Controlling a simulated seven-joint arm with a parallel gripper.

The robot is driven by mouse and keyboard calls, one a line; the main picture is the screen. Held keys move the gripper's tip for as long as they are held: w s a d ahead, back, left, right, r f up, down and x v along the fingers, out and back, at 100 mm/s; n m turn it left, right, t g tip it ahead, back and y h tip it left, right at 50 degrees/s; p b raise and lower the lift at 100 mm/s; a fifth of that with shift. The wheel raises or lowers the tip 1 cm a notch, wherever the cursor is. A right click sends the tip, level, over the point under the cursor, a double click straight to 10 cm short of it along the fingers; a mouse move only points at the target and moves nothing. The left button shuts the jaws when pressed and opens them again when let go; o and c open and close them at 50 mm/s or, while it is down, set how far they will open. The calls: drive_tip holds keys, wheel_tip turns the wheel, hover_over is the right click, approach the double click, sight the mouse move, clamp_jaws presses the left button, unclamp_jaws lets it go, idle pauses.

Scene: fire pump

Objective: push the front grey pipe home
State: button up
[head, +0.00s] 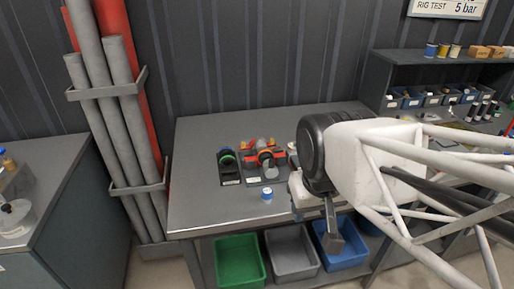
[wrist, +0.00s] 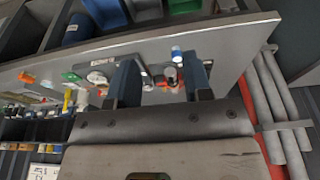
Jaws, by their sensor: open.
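The pump assembly (head: 264,158) sits on the grey workbench, with red, orange and yellow parts. A short grey pipe (head: 269,165) with an orange ring points toward the bench's front; I cannot tell how far in it sits. In the wrist view, the red and grey parts of the assembly (wrist: 170,76) show small, beyond my fingers. My gripper (head: 332,232) is to the right of the assembly, near the bench's front edge, fingers pointing down. In the wrist view, my gripper (wrist: 161,84) has its fingers apart with nothing held. My arm hides the bench's right part.
A black unit with a green ring (head: 228,165) stands left of the pump. A small blue-and-white can (head: 267,193) stands in front. The bench (head: 203,207) is clear at left. Green (head: 240,262), grey (head: 291,254) and blue bins (head: 342,246) sit below. Tall pipes (head: 115,110) stand at left.

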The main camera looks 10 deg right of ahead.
drive_tip(key=shift+o, duration=0.2)
drive_tip(key=shift+w, duration=0.1)
drive_tip(key=n+g, duration=0.3)
hover_over(272, 160)
drive_tip(key=f, duration=0.8)
drive_tip(key=shift+s+a+f, duration=0.1)
drive_tip(key=shift+s, duration=0.25)
drive_tip(key=shift+w+f, duration=0.2)
drive_tip(key=shift+w, duration=0.2)
drive_tip(key=shift+f, duration=3.9)
